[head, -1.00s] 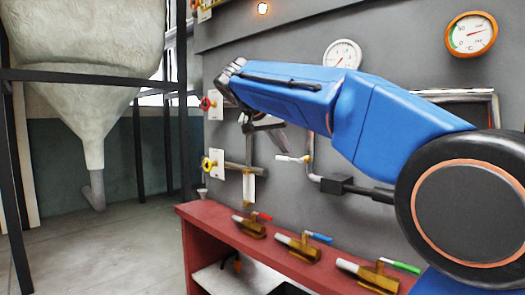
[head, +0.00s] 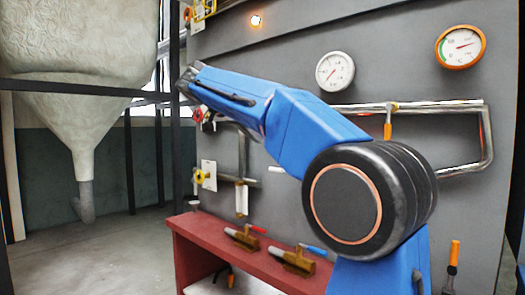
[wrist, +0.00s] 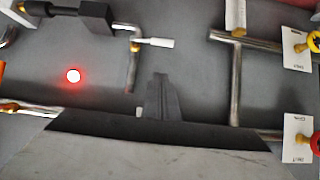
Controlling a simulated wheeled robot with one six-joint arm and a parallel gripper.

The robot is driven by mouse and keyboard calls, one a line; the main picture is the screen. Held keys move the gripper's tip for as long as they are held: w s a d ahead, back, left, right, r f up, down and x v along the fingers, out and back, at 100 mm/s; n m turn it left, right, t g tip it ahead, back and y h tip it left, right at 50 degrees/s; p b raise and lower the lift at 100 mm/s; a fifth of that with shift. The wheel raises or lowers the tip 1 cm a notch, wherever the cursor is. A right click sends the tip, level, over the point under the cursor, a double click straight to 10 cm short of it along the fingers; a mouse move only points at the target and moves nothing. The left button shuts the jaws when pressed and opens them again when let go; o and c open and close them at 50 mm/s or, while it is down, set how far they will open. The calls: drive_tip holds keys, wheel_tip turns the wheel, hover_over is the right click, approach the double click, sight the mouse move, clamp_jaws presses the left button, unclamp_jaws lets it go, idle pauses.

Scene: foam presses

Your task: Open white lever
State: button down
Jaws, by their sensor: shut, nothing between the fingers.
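The white lever (wrist: 155,43) sticks out to the right from a thin pipe with a brass joint in the wrist view, in the upper middle. In the head view only the white lever's end (head: 276,169) shows, left of my blue arm, which hides the rest. My gripper (wrist: 162,78) shows as dark fingers in the wrist view, shut and empty. It appears below the lever in that picture, apart from it. In the head view my gripper (head: 208,122) is a small dark part, partly hidden by the forearm, left of the lever.
A yellow valve (head: 199,176) and another whitish handle (head: 241,200) are on the wall to the left. A red bench (head: 195,228) below carries red- and blue-handled brass valves. An orange-handled valve (head: 388,130) sits on a pipe at right. A red light (wrist: 73,76) glows.

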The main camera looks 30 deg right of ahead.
hover_over(280, 171)
drive_tip(key=w+a, duration=0.1)
drive_tip(key=a, duration=0.3)
wheel_tip(280, 171, down, 5)
drive_tip(key=shift+w+d+f, duration=0.1)
drive_tip(key=shift+d+f, duration=0.15)
drive_tip(key=shift+f, duration=0.45)
drive_tip(key=shift+w+d+f, duration=0.1)
drive_tip(key=shift+d+f, duration=0.1)
drive_tip(key=shift+f, duration=0.45)
drive_tip(key=shift+w+d+f, duration=0.1)
drive_tip(key=shift+d+f, duration=0.15)
drive_tip(key=shift+f, duration=0.45)
drive_tip(key=shift+f, duration=0.1)
